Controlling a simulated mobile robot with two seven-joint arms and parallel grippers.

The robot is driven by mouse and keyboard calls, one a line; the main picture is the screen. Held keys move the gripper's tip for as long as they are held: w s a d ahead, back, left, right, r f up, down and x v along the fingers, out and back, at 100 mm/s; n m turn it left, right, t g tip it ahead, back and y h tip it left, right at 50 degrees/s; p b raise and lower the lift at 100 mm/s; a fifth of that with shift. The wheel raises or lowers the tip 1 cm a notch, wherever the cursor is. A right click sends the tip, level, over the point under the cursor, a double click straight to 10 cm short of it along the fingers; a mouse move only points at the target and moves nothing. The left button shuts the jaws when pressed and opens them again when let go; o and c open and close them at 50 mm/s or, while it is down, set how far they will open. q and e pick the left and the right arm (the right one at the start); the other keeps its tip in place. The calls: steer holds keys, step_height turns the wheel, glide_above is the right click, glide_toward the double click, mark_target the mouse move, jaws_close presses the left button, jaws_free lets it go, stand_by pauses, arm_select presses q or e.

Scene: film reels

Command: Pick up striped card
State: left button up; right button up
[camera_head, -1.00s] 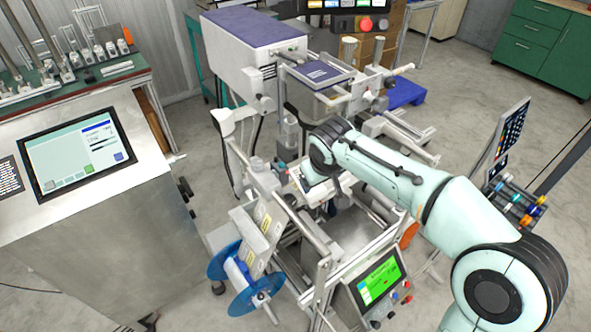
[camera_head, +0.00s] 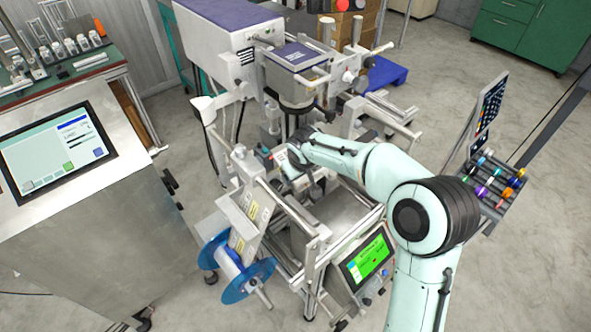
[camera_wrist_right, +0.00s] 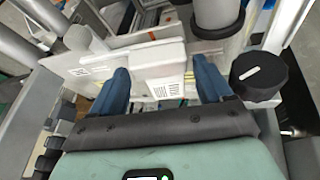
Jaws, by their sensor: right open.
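I cannot make out a striped card for certain in either view. My right gripper (camera_wrist_right: 159,68) is open in the right wrist view, with its two blue fingers apart. A pale machine housing with a small vent grille (camera_wrist_right: 175,72) shows between and beyond the fingers. In the head view my right arm reaches in from the lower right to the middle of the labelling machine (camera_head: 290,215). There its wrist hides most of the gripper and the spot under it. My left gripper is in neither view.
A black knob (camera_wrist_right: 257,74) is close to the right finger. A blue reel (camera_head: 235,270) is at the machine's front left, and a green-lit panel (camera_head: 368,255) at its front right. A steel cabinet with a screen (camera_head: 55,148) stands left. Open floor lies to the right.

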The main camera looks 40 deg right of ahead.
steer(key=shift+w+d+f, duration=0.15)
steer(key=shift+f, duration=0.35)
steer(key=c, duration=0.8)
steer(key=shift+r, duration=0.2)
